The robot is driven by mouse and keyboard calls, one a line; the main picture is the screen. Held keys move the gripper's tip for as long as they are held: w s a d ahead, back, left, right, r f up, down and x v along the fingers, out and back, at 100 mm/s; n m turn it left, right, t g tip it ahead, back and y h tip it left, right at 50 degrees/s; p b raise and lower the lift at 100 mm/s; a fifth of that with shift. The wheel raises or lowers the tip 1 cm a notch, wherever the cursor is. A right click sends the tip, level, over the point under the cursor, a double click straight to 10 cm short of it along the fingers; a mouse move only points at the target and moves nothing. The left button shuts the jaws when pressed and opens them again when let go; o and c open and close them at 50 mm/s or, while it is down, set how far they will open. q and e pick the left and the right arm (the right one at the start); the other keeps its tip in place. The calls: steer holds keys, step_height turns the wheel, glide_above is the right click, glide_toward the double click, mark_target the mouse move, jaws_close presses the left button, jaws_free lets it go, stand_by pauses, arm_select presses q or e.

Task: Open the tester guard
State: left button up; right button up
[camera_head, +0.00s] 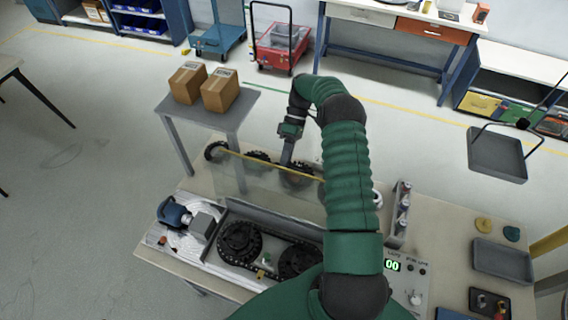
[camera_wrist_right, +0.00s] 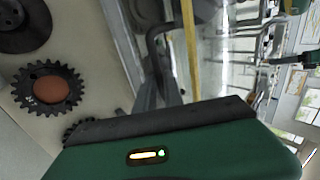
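The tester (camera_head: 212,262) stands on the bench, with dark chain wheels (camera_head: 240,243) in its tray. A clear panel with a yellow edge bar (camera_head: 262,167), which looks like the guard, is at the tester's far side. I cannot tell its exact angle. My right gripper (camera_head: 286,158) points down at the far side of the yellow bar, close to it; contact is unclear. In the wrist view the yellow bar (camera_wrist_right: 191,45) runs beside a dark finger (camera_wrist_right: 158,70). The finger gap is not clear. My left gripper is not in view.
Loose dark sprockets (camera_head: 257,158) lie beyond the panel; one also shows in the wrist view (camera_wrist_right: 48,89). A control box with a green display (camera_head: 392,265) and a grey tray (camera_head: 502,262) are at the right. Two cartons (camera_head: 220,91) sit on a small table (camera_head: 205,114) behind.

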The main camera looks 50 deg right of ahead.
steer(key=o, duration=0.4)
steer(key=shift+w+d+f, duration=0.15)
steer(key=shift+w+d, duration=0.15)
steer(key=shift+d, duration=0.2)
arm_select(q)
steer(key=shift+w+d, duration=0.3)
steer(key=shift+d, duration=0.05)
arm_select(e)
steer(key=shift+o, duration=0.2)
steer(key=shift+a, duration=0.1)
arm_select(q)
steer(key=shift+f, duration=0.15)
